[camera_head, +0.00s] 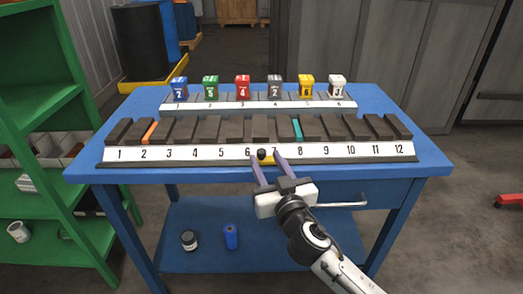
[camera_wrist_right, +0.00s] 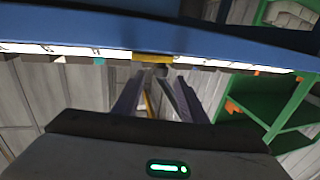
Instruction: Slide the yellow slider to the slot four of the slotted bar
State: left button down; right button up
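The slotted bar (camera_head: 200,152) lies along the table with white labels 1 to 12 and a row of dark blocks behind them. The yellow slider (camera_head: 266,161) with its black knob (camera_head: 262,154) sits on the bar's front edge between labels 6 and 7. It also shows in the right wrist view as a yellow strip (camera_wrist_right: 152,57) with the knob (camera_wrist_right: 161,70) below. My right gripper (camera_head: 266,159) is open, its fingers apart on either side of the knob. Whether a finger touches the knob I cannot tell. My left gripper is not in view.
An orange piece (camera_head: 150,132) stands near label 2 and a teal piece (camera_head: 297,129) near label 8. Behind is a second numbered rack (camera_head: 225,106) with several coloured blocks. The blue table (camera_head: 434,158) has a drawer handle below; a green shelf (camera_head: 60,175) stands left.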

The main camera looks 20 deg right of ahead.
aim_at(263, 154)
jog(key=w, duration=0.5)
grip_shut()
